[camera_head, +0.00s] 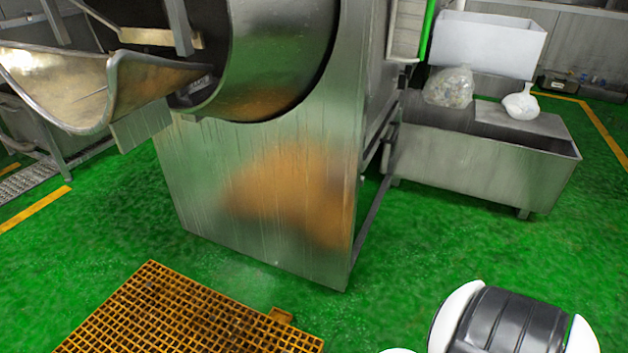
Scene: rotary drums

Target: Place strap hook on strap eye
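I cannot make out a strap hook or a strap eye in the head view. A large metal rotary drum (280,55) sits in a steel housing (270,200) at the upper middle. A curved metal chute (85,88) joins the drum's mouth from the left. Neither of my grippers shows. A black and white part, probably of my own arm, is at the lower right edge.
An orange grating (185,315) lies on the green floor at the lower left. A steel trough (480,160) stands right of the housing, with a white bin (488,42), a clear bag (449,88) and a white bag (521,103).

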